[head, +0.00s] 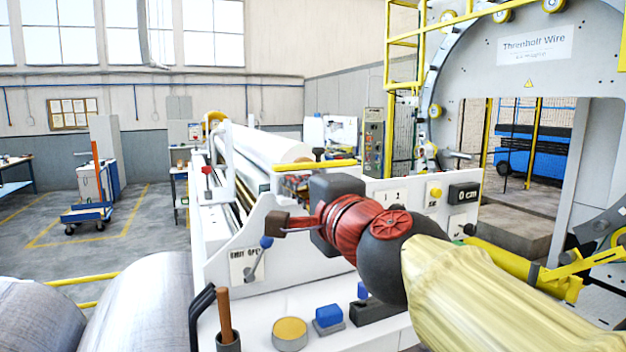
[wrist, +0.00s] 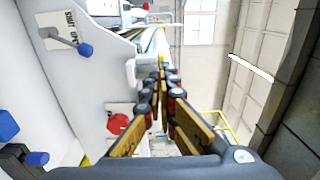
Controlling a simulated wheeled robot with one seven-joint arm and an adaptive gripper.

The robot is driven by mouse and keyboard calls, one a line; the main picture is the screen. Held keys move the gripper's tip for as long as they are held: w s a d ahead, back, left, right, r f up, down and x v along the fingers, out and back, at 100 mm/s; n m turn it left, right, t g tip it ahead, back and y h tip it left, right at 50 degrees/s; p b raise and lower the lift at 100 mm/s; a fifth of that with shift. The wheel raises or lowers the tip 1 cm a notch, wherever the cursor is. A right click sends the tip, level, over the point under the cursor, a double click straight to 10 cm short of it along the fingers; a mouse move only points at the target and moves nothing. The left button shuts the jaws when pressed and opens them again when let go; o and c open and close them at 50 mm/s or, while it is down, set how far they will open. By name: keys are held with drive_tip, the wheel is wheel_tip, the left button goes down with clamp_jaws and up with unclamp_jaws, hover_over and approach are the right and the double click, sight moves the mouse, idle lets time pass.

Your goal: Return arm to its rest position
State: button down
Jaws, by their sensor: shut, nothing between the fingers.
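My arm reaches in from the lower right of the head view, with a pale yellow sleeve, a dark joint and a red wrist. My gripper (head: 278,224) points left, above the white machine bench (head: 305,300), and is apart from the things on it. In the wrist view my gripper (wrist: 161,90) shows its two tan-padded fingers running together at the tips, shut with nothing between them. Part of the bench behind the arm is hidden.
A lever with a blue knob (head: 266,242) stands close below my gripper. A blue block (head: 328,316), a yellow disc (head: 289,330) and a cup with a brown handle (head: 227,340) are on the bench. Large coils (head: 140,305) lie at lower left. The ring machine (head: 470,60) stands at right.

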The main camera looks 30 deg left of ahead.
drive_tip(key=s+a+f+n+g, duration=0.2)
drive_tip(key=s+f+n+g, duration=0.3)
drive_tip(key=f, duration=0.5)
drive_tip(key=s+d+f+n+g+h, duration=0.1)
drive_tip(key=s+d+f+n+h, duration=0.15)
drive_tip(key=d+f, duration=0.35)
drive_tip(key=s+d+f+n+h, duration=0.1)
drive_tip(key=d+f+n+h, duration=0.2)
drive_tip(key=f, duration=0.5)
drive_tip(key=s+d+f+h+b, duration=0.1)
drive_tip(key=d+f, duration=0.5)
drive_tip(key=d, duration=0.7)
drive_tip(key=s+d+f+m+h+b, duration=0.1)
drive_tip(key=s+d+f+h, duration=0.3)
drive_tip(key=d, duration=0.9)
drive_tip(key=s+d+f+m+h, duration=0.1)
drive_tip(key=s+d+f+h, duration=0.2)
drive_tip(key=d+f, duration=0.6)
drive_tip(key=d, duration=0.4)
drive_tip(key=shift+s+d+b, duration=0.3)
drive_tip(key=shift+d+b, duration=0.05)
drive_tip(key=shift+b, duration=0.05)
